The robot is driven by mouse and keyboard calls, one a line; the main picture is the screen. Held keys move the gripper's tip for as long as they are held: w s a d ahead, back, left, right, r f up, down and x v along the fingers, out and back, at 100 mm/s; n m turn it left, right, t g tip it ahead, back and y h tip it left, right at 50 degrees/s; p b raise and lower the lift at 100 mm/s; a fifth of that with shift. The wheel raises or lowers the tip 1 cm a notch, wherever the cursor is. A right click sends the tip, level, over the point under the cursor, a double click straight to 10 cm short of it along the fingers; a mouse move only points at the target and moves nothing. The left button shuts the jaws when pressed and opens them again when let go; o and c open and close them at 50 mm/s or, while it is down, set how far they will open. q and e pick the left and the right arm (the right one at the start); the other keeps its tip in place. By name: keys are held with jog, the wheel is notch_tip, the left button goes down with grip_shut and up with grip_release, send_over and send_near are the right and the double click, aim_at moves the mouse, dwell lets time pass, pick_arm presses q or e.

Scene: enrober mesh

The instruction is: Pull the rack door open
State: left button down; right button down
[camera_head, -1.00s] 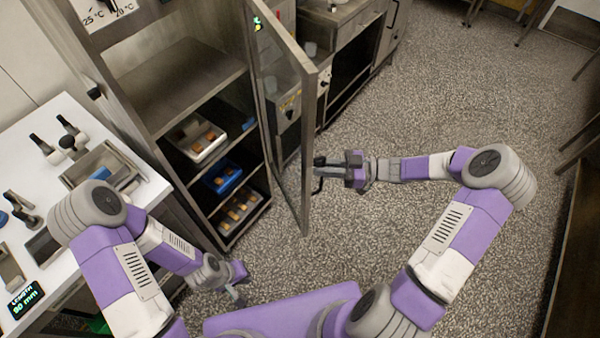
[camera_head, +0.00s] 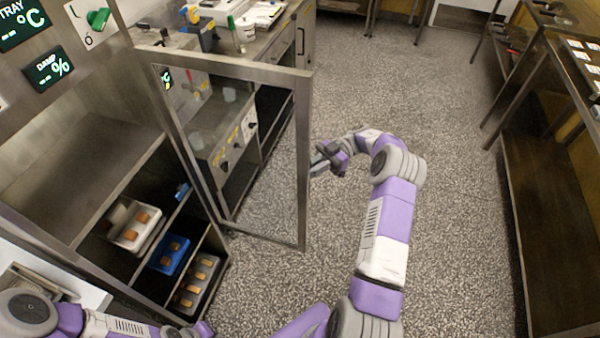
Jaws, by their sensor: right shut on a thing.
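The rack door (camera_head: 304,110) is a glass panel in a grey metal frame. It stands swung out from the rack (camera_head: 160,105), and the rack's shelves are exposed. My right gripper (camera_head: 319,162) is at the door's free edge, shut on the door handle, which is mostly hidden by the fingers. My left arm lies low at the left edge of the view. Its gripper (camera_head: 203,330) is at the bottom, below the rack, too small and cut off to show its jaws.
The rack holds a white tray (camera_head: 128,240), a blue tray (camera_head: 157,265) and a grey tray (camera_head: 207,262) with small brown pieces. A counter (camera_head: 270,45) stands behind the door. A dark bench (camera_head: 545,180) lines the right side. The speckled floor between is clear.

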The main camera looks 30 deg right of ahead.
jog(key=shift+w, duration=0.35)
jog(key=shift+a+r, duration=0.1)
jog(key=c, duration=1.4)
grip_release()
jog(key=shift+o, duration=0.3)
jog(key=shift+w+a, duration=0.1)
